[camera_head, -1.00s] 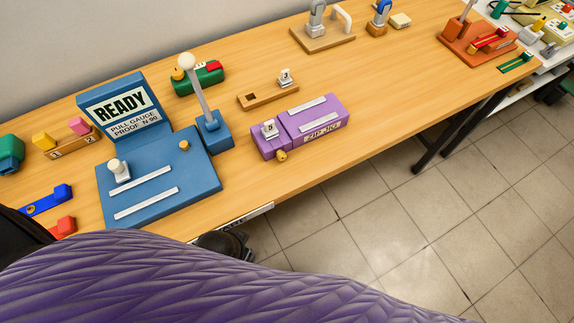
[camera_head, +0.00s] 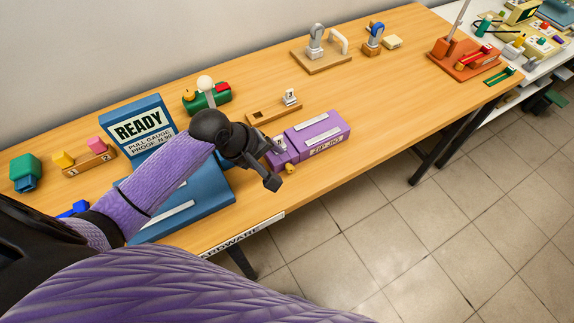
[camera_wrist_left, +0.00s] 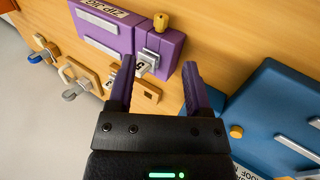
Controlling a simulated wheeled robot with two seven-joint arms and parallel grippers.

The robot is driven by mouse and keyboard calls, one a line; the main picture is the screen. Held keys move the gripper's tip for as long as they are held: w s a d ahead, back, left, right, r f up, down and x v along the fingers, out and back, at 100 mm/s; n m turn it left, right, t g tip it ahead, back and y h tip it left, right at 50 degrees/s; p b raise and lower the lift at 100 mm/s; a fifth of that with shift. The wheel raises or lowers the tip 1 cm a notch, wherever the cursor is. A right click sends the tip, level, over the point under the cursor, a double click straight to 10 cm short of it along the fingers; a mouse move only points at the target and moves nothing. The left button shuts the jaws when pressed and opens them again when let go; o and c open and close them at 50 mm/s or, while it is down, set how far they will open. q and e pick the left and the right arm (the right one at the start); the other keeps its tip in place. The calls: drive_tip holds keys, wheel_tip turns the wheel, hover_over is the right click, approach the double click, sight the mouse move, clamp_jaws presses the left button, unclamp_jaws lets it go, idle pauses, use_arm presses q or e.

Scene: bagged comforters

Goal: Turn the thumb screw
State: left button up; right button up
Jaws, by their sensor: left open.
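The purple zip jig (camera_head: 318,137) sits near the table's front edge. A small gold knob (camera_head: 290,168), which looks like a thumb screw, is on its near left end; it also shows in the left wrist view (camera_wrist_left: 161,22). My left gripper (camera_head: 277,166) reaches over the blue gauge to that end of the jig. In the left wrist view its fingers (camera_wrist_left: 158,66) are spread and empty. The gold knob lies beyond the tips, and a white numbered tag (camera_wrist_left: 147,61) shows near the left finger. Contact cannot be told. My right gripper is not in view.
The blue pull gauge (camera_head: 205,198) with its READY sign stands under my left arm; its gold knob (camera_wrist_left: 236,131) shows in the left wrist view. A wooden tray (camera_head: 268,115) lies behind the jig. The table right of the jig is clear.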

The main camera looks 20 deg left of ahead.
sight(289, 169)
use_arm(q)
drive_tip(key=b+x, duration=0.3)
drive_tip(key=x, duration=0.6)
drive_tip(key=shift+d+f+b, duration=0.1)
drive_tip(key=shift+f+b, duration=0.05)
drive_tip(key=shift+b, duration=0.25)
clamp_jaws()
drive_tip(key=shift+s, duration=0.1)
